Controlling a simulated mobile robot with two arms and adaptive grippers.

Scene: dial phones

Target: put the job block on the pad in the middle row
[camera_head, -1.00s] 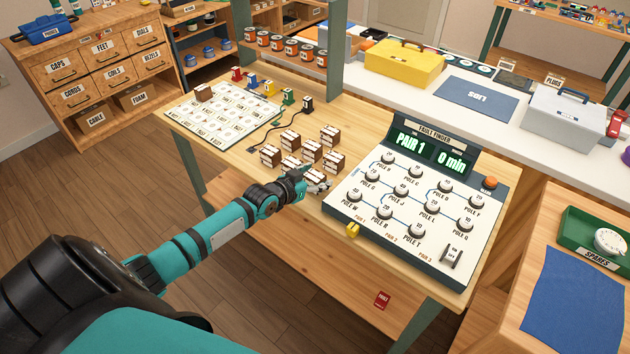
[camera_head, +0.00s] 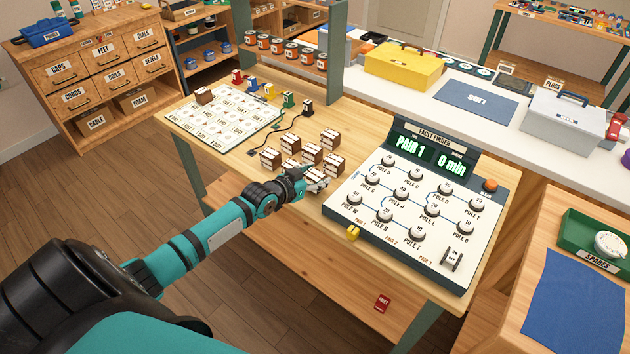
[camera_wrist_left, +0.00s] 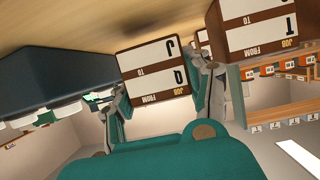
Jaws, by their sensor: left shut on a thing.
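Several brown job blocks with white labels stand in a cluster at the table's front edge in the head view. In the left wrist view the left gripper (camera_wrist_left: 162,82) is shut on one job block (camera_wrist_left: 155,68), a finger on each side. Its label reads upside down, with a "J" and a letter like Q or G. Another job block (camera_wrist_left: 258,25) stands close beside it. The white sheet of printed pads (camera_head: 225,118) lies at the table's left; a brown block (camera_head: 204,96) sits at its far left corner.
The fault finder panel (camera_head: 405,205) with several knobs stands just right of the cluster. A shelf post (camera_head: 336,50) rises at the table's back.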

